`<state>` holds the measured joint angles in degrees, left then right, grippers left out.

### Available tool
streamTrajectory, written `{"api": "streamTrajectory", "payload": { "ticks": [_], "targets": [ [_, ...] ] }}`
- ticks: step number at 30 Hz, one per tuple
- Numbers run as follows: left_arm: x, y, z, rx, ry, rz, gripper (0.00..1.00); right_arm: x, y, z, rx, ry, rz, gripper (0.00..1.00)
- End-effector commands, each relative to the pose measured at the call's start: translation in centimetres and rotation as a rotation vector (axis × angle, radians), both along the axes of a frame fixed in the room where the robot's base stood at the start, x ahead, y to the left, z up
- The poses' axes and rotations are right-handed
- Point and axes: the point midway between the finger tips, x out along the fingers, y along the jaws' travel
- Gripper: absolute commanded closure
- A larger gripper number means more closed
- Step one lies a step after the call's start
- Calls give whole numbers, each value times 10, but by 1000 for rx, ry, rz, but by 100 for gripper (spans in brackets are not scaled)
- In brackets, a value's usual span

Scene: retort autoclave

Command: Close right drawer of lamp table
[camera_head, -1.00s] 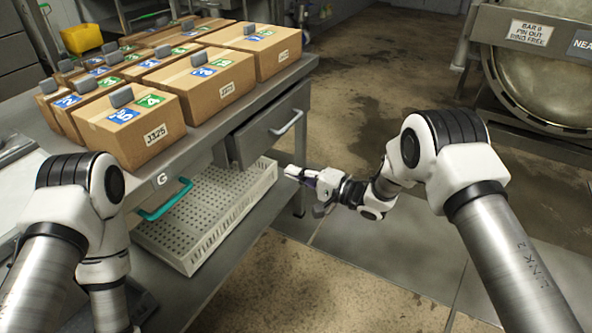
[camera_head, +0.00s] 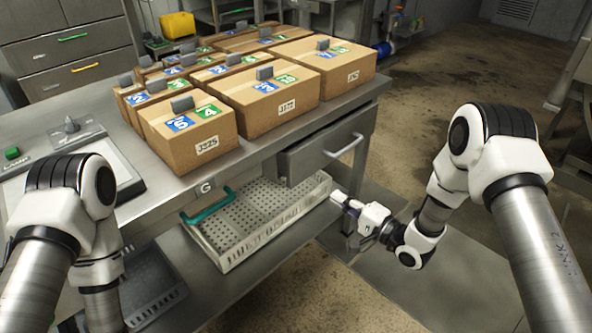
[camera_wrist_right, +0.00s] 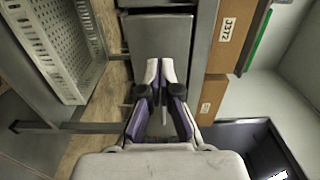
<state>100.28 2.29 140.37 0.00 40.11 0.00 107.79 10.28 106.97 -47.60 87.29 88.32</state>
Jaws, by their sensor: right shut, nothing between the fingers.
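The grey drawer (camera_head: 326,146) sits under the right end of a steel table (camera_head: 190,172), with a pale bar handle (camera_head: 344,146) on its front. The front seems to stand out a little from the table; how far is hard to tell. My right gripper (camera_head: 337,199) is shut and empty, below and in front of the drawer, apart from the handle in the head view. In the right wrist view, the shut fingers (camera_wrist_right: 160,66) point toward a plain grey panel, likely the drawer front (camera_wrist_right: 158,38); no handle shows there. My left gripper is out of view.
Several labelled cardboard boxes (camera_head: 188,132) stand on the tabletop. A white perforated crate (camera_head: 262,222) with a teal handle lies on the lower shelf, left of my right gripper. The floor to the right is open.

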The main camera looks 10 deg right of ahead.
Motion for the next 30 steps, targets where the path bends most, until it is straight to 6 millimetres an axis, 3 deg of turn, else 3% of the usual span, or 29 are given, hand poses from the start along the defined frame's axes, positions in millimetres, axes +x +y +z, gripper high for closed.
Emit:
{"api": "streamTrajectory", "payload": {
  "ticks": [18, 30],
  "targets": [
    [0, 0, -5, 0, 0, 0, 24, 95, 75, -1, 0, -3, 3, 100],
    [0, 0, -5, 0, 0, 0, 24, 103, 81, -1, 0, 0, 2, 100]
  ]
}}
